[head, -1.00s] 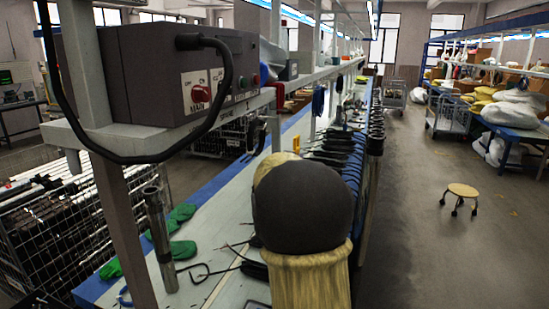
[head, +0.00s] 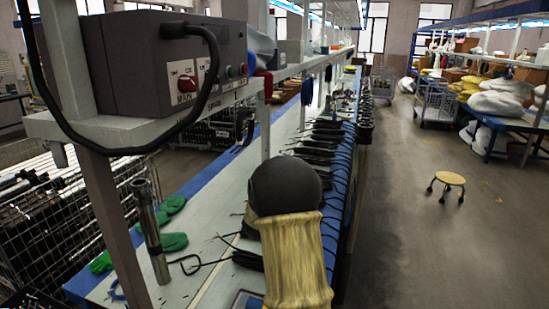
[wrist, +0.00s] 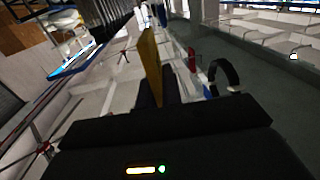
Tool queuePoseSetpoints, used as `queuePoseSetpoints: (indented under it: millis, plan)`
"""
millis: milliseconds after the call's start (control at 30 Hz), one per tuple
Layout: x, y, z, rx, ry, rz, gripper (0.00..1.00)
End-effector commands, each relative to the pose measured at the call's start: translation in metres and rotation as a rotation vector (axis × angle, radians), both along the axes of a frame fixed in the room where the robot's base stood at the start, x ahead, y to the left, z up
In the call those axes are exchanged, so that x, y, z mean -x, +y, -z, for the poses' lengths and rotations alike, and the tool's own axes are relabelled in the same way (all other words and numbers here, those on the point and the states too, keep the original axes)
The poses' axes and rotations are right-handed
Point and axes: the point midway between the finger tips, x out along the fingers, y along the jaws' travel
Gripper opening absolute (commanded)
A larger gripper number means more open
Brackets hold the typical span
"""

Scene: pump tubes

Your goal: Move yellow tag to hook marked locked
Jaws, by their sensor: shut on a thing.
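The yellow tag (wrist: 151,58) stands up between the dark fingers of my gripper (wrist: 155,92) in the wrist view. My gripper is shut on it and looks clear of other things. A small red piece (wrist: 191,60) is to the right of the tag in the wrist view. In the head view, my own arm covers the gripper and tag. A hook with a locked marking cannot be made out in either view.
A dark control box (head: 165,62) with switches and a hanging black cable sits on the shelf (head: 130,133). The long workbench (head: 200,195) carries green gloves (head: 173,242), a metal tube (head: 150,230) and several dark tools. A stool (head: 449,179) stands on the open floor at right.

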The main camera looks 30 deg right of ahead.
Motion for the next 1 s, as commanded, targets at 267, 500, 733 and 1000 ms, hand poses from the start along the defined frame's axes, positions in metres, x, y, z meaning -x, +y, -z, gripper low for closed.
queuePoseSetpoints:
  millis: [267,500,733,1000]
  plan:
    - [-0.015,0.017,0.123,-0.008,0.005,-0.157,0.00]
    - [-0.012,0.043,0.211,-0.009,0.002,-0.311,0.00]
    - [0.000,0.080,0.288,-0.009,0.000,-0.471,0.00]
    - [0.030,0.145,0.371,-0.011,-0.002,-0.671,0.00]
